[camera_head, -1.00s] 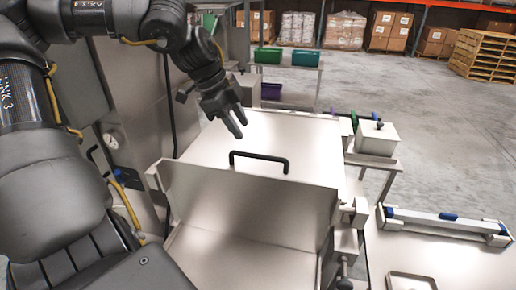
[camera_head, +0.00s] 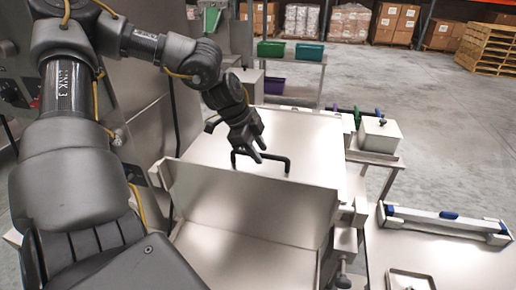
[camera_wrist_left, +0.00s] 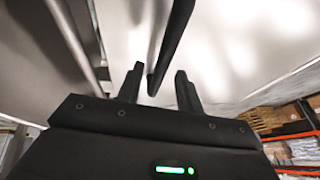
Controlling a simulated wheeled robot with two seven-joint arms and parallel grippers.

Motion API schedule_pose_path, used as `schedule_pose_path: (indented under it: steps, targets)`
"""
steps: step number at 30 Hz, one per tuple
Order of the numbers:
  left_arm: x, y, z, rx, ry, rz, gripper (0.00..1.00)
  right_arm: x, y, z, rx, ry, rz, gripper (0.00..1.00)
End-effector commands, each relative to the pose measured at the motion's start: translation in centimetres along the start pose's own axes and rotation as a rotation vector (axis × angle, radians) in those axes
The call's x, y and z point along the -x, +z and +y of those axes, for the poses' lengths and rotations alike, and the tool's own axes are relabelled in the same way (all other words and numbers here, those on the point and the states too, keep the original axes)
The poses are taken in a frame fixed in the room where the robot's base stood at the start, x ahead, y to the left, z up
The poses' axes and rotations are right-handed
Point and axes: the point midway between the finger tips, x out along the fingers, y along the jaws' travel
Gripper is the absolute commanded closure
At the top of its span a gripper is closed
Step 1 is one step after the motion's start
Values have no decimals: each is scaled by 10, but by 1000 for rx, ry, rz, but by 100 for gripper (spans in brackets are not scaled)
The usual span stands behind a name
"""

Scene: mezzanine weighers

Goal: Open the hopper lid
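The hopper lid (camera_head: 310,150) is a flat, pale metal panel lying closed behind an upright metal front plate (camera_head: 245,205). A black bar handle (camera_head: 288,166) is fixed on the lid near this plate. My left gripper (camera_head: 259,156) is above the lid at the handle, fingers pointing down. In the left wrist view its two fingers (camera_wrist_left: 160,88) are apart, and the black handle (camera_wrist_left: 172,40) runs into the gap between them. I cannot tell whether they touch it. Part of the handle is hidden behind the fingers in the head view. My right gripper is out of view.
A metal box with a black knob (camera_head: 379,134) stands right of the hopper. A bar with blue parts (camera_head: 447,222) and a small tray (camera_head: 411,281) lie on the table at the lower right. Green, teal and purple bins are behind the hopper.

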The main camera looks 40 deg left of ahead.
Motion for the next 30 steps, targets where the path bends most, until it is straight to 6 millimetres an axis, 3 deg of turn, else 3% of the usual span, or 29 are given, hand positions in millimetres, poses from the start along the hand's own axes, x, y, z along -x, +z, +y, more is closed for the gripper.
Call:
schedule_pose_path:
  steps: [2,10,22,26,30]
  targets:
    - [0,0,0,0,0,0,67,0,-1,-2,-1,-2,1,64]
    - [0,0,0,0,0,0,100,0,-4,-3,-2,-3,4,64]
    - [7,-3,-3,0,-2,0,100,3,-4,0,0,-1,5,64]
    - [24,-9,-10,-1,-6,1,100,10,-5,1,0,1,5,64]
    - [53,-19,-23,0,-9,0,100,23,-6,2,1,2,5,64]
